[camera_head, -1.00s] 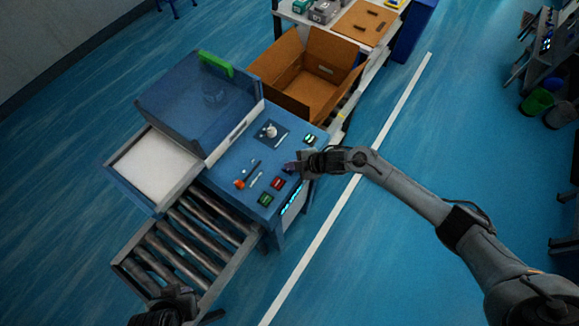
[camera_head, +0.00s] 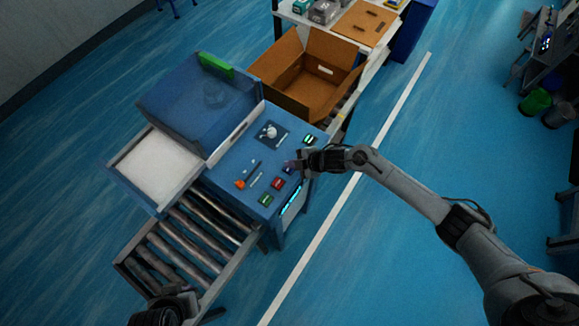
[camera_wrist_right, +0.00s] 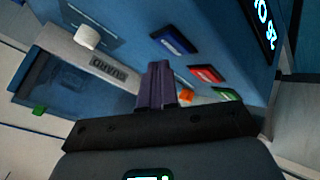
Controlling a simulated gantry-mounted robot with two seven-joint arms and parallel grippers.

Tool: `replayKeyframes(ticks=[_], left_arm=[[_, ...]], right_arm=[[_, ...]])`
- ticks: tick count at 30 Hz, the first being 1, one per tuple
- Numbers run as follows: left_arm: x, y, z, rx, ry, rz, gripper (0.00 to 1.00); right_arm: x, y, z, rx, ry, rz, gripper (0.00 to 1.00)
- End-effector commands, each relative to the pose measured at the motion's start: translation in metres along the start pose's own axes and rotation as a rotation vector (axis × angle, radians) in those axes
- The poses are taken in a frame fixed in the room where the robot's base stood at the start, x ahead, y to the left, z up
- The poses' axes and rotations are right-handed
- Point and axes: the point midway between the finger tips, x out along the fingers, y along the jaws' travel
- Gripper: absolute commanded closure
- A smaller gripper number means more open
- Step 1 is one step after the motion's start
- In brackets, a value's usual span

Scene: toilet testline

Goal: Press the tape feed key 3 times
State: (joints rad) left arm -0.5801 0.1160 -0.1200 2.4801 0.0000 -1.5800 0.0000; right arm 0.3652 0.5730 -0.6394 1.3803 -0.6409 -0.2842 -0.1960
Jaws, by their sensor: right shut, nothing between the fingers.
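The blue machine (camera_head: 228,178) has a sloped control panel with keys. A blue key (camera_head: 288,169) sits beside the red key (camera_head: 278,184) and the green key (camera_head: 265,200); I cannot read its label. My right gripper (camera_head: 294,163) is shut and empty, its fingertips close to the blue key. In the right wrist view the shut fingers (camera_wrist_right: 157,80) point at the panel, and the blue key (camera_wrist_right: 174,41) shows uncovered beyond and right of their tips. Whether they touch the panel is not clear. My left gripper (camera_head: 180,304) is low at the left; its fingers are unclear.
An orange knob (camera_head: 240,184) and a white-topped knob (camera_head: 270,132) stand up from the panel. Another green key (camera_head: 310,140) is near its far corner. A roller conveyor (camera_head: 190,240) lies at the left, an open cardboard box (camera_head: 303,80) behind.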

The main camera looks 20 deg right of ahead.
Motion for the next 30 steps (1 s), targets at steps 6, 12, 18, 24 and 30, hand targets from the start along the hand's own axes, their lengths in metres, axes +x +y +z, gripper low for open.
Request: replayKeyframes(ticks=[6, 12, 18, 24, 30], left_arm=[[-0.013, -0.002, -0.004, 0.007, -0.001, -0.006, 1.0], [-0.03, -0.003, -0.009, 0.009, -0.002, -0.007, 1.0], [-0.042, -0.003, -0.013, 0.008, -0.001, -0.006, 1.0], [-0.042, -0.002, -0.013, 0.002, 0.0, -0.002, 1.0], [-0.042, -0.001, -0.014, -0.004, 0.001, 0.003, 1.0]], right_arm=[[-0.011, 0.008, -0.007, 0.0, 0.0, 0.001, 1.0], [-0.025, 0.018, -0.018, 0.0, 0.0, 0.001, 1.0], [-0.035, 0.025, -0.025, 0.0, 0.0, 0.0, 1.0], [-0.035, 0.025, -0.025, 0.0, 0.0, 0.0, 1.0], [-0.035, 0.025, -0.025, 0.0, 0.0, 0.0, 1.0]])
